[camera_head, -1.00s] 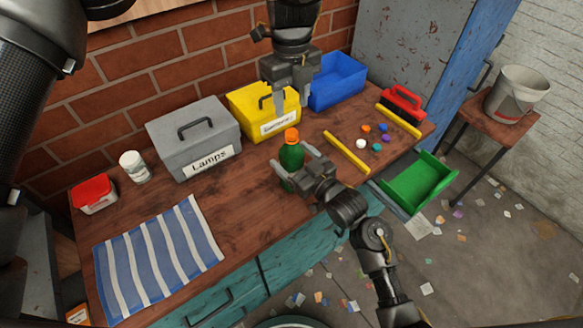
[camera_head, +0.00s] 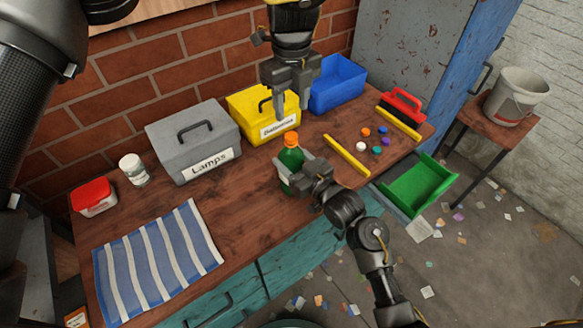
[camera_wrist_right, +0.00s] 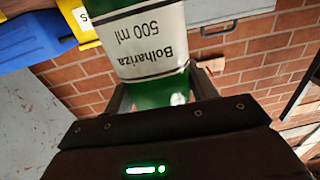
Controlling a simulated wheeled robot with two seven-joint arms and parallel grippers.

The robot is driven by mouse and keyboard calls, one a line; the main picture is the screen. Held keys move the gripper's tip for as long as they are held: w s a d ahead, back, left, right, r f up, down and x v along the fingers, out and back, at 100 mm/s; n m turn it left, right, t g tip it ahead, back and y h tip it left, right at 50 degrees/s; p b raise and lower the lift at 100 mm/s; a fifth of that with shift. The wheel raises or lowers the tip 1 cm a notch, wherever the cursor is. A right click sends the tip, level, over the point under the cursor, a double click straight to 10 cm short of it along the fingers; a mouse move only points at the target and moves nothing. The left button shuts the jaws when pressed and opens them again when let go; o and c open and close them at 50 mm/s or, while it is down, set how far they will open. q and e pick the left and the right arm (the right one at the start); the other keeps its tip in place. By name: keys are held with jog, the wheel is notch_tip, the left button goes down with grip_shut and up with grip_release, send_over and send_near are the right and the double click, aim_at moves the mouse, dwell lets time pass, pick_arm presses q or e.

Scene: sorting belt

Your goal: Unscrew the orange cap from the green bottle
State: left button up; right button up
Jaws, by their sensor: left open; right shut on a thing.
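The green bottle (camera_head: 291,157) stands upright on the wooden table, and its orange cap (camera_head: 291,138) sits on top. My right gripper (camera_head: 293,174) is shut on the bottle's body, low down and from the front right. In the right wrist view the bottle's white label (camera_wrist_right: 150,45) shows upside down between the fingers. My left gripper (camera_head: 292,105) is open and empty, pointing down above and behind the cap, in front of the yellow box. Its fingers are apart from the cap.
A grey lidded box (camera_head: 194,143), yellow box (camera_head: 250,104) and blue bin (camera_head: 338,82) line the back. A yellow bar (camera_head: 347,155), several small coloured pieces and a red brush (camera_head: 404,104) lie right. A striped cloth (camera_head: 158,258) lies front left.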

aim_at(291, 135)
pick_arm(q)
jog(key=shift+s+d+f, duration=0.15)
jog(key=shift+f, duration=0.1)
pick_arm(e)
jog(key=shift+f, duration=0.1)
grip_shut()
pick_arm(q)
jog(key=shift+d+m, duration=0.1)
jog(key=shift+m, duration=0.2)
jog(key=m, duration=0.5)
jog(key=shift+s+m, duration=0.1)
jog(key=shift+m, duration=0.3)
jog(key=m, duration=0.4)
jog(key=shift+m, duration=0.4)
jog(key=m, duration=0.5)
jog(key=shift+r, duration=0.1)
jog(key=m, duration=0.7)
jog(key=shift+r, duration=0.15)
jog(key=m, duration=0.4)
jog(key=shift+w+a, duration=0.2)
jog(key=shift+a, duration=0.05)
jog(key=m, duration=0.4)
pick_arm(e)
jog(key=shift+f, duration=0.1)
pick_arm(q)
jog(key=shift+f, duration=4)
grip_shut()
